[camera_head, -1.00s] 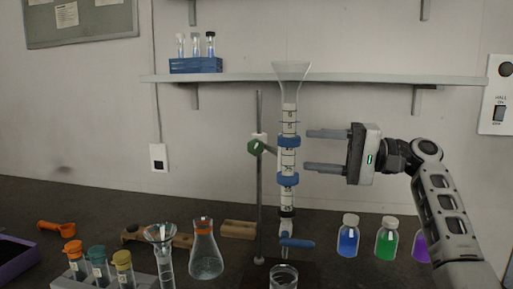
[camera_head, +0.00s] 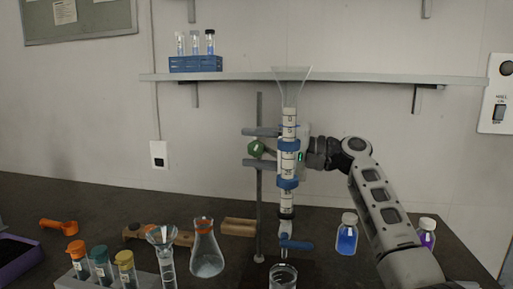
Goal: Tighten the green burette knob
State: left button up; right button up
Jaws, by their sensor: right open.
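The green burette knob (camera_head: 256,149) sits on the clamp at the metal stand rod (camera_head: 259,200), left of the upright burette (camera_head: 288,205). My right gripper (camera_head: 256,148) reaches from the right behind the burette. Its two fingers show left of the burette, one above and one below the knob, with a gap between them. The gripper is open; whether either finger touches the knob cannot be told. The gripper's body is partly hidden by the burette. A clear funnel (camera_head: 291,85) stands in the burette's top. My left gripper is not in view.
A beaker (camera_head: 283,276) stands under the blue stopcock (camera_head: 295,243). A flask (camera_head: 206,250), a funnel on a cylinder (camera_head: 163,245) and a rack of capped tubes (camera_head: 76,281) stand to the left. A blue bottle (camera_head: 347,236) and a purple bottle (camera_head: 426,234) stand right. A shelf (camera_head: 350,77) runs above.

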jog(key=c, duration=0.9)
jog(key=shift+f+y+b, duration=0.25)
jog(key=shift+y+b, duration=0.15)
jog(key=shift+b, duration=0.15)
jog(key=shift+y+b, duration=0.3)
jog(key=shift+b, duration=0.05)
jog(key=shift+r, duration=0.2)
jog(key=o, duration=0.9)
jog(key=shift+d, duration=0.15)
jog(key=b+v, duration=0.2)
jog(key=v, duration=1.3)
jog(key=shift+s+d+f, duration=0.2)
jog(key=shift+s+d, duration=0.05)
jog(key=shift+d, duration=0.1)
